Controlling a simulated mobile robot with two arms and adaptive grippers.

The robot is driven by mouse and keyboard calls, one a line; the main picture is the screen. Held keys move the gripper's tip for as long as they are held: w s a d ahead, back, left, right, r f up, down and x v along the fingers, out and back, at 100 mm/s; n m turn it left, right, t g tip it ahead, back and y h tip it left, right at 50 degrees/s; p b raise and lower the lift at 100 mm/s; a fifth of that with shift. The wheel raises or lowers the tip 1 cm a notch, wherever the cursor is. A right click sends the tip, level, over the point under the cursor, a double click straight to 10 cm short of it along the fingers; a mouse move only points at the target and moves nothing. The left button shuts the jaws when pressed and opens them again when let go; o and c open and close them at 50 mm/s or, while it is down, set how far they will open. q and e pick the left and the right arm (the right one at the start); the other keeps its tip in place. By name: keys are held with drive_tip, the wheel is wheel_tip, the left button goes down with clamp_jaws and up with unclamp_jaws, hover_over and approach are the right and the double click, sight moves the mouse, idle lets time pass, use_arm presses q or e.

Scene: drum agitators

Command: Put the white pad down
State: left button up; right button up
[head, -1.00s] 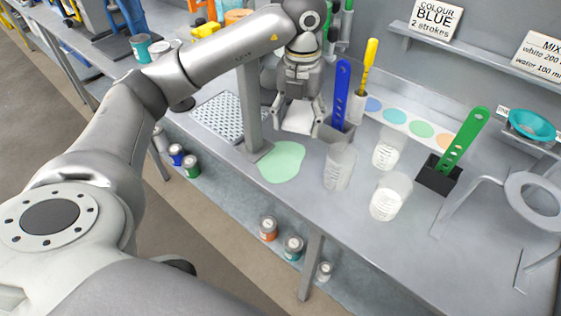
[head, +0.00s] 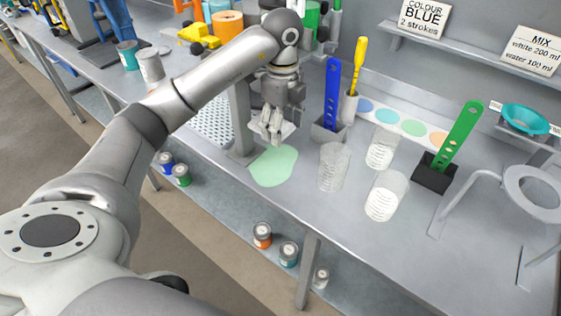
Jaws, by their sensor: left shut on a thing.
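My left gripper (head: 271,128) is in the head view, pointing down over the bench at the back edge of a pale green puddle (head: 274,166). It is shut on the white pad (head: 286,131), which shows partly between and beside the fingers. The pad looks slightly above the bench or close to it; I cannot tell whether it touches. My right gripper is not in view.
Right of the puddle stand three clear beakers (head: 334,167), two with white liquid. A blue paddle (head: 331,95) stands in a grey holder and a green paddle (head: 461,135) in a black holder. A perforated tray (head: 213,122) lies behind my left arm.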

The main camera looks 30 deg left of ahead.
use_arm(q)
drive_tip(key=p, duration=0.2)
hover_over(282, 169)
wheel_tip(282, 169, down, 8)
drive_tip(key=shift+a+r, duration=0.1)
drive_tip(key=shift+r, duration=0.15)
drive_tip(key=shift+f, duration=2.35)
drive_tip(key=shift+w, duration=0.1)
drive_tip(key=shift+f, duration=0.1)
drive_tip(key=o, duration=0.8)
